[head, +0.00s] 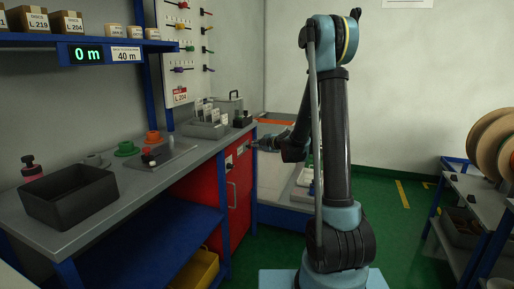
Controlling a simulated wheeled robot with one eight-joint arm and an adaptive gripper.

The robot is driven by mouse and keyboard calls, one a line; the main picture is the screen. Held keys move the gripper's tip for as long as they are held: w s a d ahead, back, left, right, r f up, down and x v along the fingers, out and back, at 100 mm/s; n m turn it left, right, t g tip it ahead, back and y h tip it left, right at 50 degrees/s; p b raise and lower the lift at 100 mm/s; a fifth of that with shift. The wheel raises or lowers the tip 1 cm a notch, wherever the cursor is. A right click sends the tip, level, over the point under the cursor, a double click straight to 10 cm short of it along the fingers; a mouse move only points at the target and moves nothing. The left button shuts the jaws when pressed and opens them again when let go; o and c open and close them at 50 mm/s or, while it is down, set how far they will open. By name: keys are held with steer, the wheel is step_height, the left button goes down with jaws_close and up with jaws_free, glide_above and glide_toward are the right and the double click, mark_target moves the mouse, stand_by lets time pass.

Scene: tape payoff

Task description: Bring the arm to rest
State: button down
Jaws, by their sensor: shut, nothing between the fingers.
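My arm (336,140) stands in the middle of the head view. Its upright link rises to a bend near the top, and the forearm comes down behind it. My gripper (258,146) points left, close to the front of the red cabinet (213,205) under the bench's far end. It is shut and holds nothing. The fingers are small and dark here, and I cannot tell whether they touch the cabinet.
The grey bench (130,182) carries a black tray (72,195), a green ring (126,149) and a card holder (209,128). A display (87,55) reads "0 m". Large reels (492,140) stand at right. Green floor (405,215) is clear between.

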steer(key=shift+s, duration=0.1)
steer(key=s+d+r+m+g+h, duration=0.15)
steer(key=s+d+m, duration=0.25)
steer(key=s, duration=0.7)
steer(key=s+d+r+m+g+h, duration=0.1)
steer(key=s+d+m+g+h, duration=0.2)
steer(key=s, duration=0.8)
steer(key=s+d+f+m+g+h, duration=0.1)
steer(key=s+d+f+m, duration=0.2)
steer(key=s, duration=0.6)
steer(key=s+d+f+m+g+h, duration=0.1)
steer(key=s+d+f+m+g, duration=0.1)
steer(key=s+d+m, duration=0.4)
steer(key=s+d+f+m+g+h, duration=0.1)
steer(key=s+d+f+m, duration=0.3)
steer(key=s, duration=0.8)
steer(key=shift+s+d+m+g+h, duration=0.4)
steer(key=shift+d+m+h, duration=0.1)
steer(key=shift+d, duration=0.15)
